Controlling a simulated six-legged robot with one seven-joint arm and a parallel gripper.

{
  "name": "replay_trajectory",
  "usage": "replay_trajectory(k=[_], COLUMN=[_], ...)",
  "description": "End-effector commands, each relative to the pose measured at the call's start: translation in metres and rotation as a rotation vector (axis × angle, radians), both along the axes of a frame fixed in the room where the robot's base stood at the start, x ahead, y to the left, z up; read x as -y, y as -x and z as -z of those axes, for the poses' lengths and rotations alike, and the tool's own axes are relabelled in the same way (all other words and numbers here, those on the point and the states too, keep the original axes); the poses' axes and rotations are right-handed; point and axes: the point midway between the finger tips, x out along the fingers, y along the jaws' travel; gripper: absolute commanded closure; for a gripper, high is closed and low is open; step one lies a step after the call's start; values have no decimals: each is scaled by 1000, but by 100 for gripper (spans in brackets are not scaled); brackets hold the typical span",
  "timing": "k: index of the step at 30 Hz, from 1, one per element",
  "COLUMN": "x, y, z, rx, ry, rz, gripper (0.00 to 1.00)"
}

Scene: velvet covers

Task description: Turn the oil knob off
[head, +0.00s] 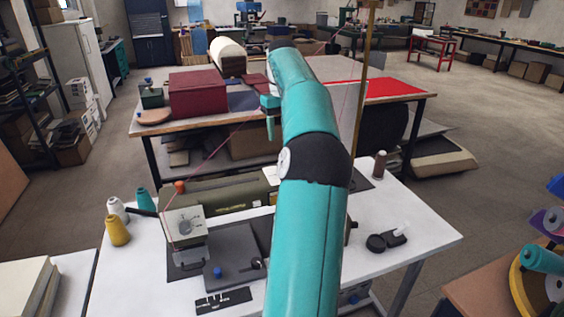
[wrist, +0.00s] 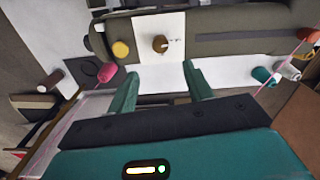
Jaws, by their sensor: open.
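A green sewing machine (head: 235,197) sits on a white table. In the wrist view its body (wrist: 225,42) runs along the top, with a white plate (wrist: 145,25) on it. A round brown knob (wrist: 160,44) is on this plate, with a small mark beside it. A yellow round part (wrist: 121,49) is to its left. No readable label shows which is the oil knob. My gripper (wrist: 160,88) is open and empty, its two teal fingers apart, below the brown knob in the picture and not visibly touching it. In the head view my arm hides part of the machine.
Thread cones, including a yellow one (head: 117,230), stand at the table's left. A thin thread runs up from the machine. A second table with a maroon box (head: 198,94) is behind.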

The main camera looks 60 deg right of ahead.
Motion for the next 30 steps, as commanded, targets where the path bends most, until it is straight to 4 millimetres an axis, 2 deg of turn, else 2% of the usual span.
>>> replay_trajectory(k=[9,15,21,29,30], x=[1,2,3,3,3], y=[0,-1,-2,-2,-2], z=[63,97,112,113,113], rx=[0,1,1,1,1], ry=[-3,-1,1,2,2], rz=[0,0,0,0,0], gripper=[49,49,49,49,57])
